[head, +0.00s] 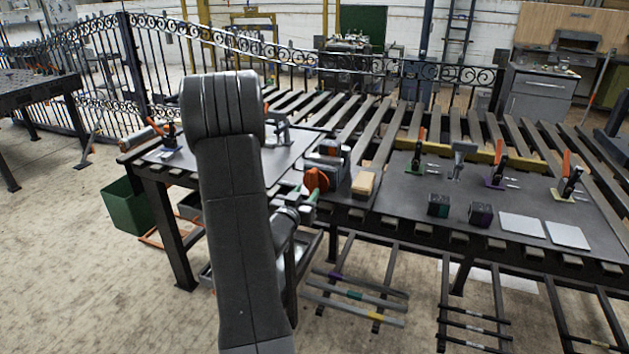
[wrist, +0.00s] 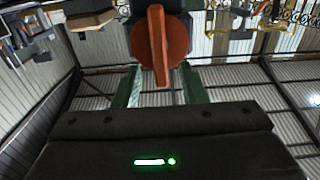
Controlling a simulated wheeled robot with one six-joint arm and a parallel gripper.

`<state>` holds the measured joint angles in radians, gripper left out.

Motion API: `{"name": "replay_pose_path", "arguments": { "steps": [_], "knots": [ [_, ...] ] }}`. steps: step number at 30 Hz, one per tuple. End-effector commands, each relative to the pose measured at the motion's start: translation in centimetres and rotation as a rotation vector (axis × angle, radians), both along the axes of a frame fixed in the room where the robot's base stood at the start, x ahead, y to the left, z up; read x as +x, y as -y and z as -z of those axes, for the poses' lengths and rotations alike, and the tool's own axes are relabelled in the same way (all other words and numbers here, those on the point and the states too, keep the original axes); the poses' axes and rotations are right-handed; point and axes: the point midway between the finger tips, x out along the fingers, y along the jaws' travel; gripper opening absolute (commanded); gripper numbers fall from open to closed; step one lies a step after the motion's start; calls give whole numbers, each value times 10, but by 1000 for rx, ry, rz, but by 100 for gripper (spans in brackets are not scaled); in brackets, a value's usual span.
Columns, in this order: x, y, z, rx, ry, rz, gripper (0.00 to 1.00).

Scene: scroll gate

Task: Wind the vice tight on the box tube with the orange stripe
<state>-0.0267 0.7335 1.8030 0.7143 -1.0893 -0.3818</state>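The vice (head: 328,153) stands at the front edge of the bench, beside the top of my arm in the head view. Its round orange handle (head: 316,180) faces me; in the wrist view the handle (wrist: 145,45) shows a raised bar across it, pointing down. My gripper (head: 304,199) is just below and in front of the handle. In the wrist view my gripper (wrist: 160,68) is open, its green fingers apart on either side of the bar, with gaps showing. I cannot make out an orange stripe or the box tube in the jaws.
A tan block (head: 366,183) lies right of the vice. Farther right are two dark cubes (head: 438,205) (head: 481,214), pale plates (head: 522,226) and upright clamps (head: 497,172). Striped bars (head: 352,295) lie on a low rack below. A green bin (head: 128,207) stands left.

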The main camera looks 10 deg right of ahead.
Motion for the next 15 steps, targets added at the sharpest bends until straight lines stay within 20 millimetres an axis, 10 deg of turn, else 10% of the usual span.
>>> {"name": "replay_pose_path", "arguments": {
  "steps": [15],
  "knots": [
    [63, 43, 0, 1, 1, 1, 38]
  ]
}}
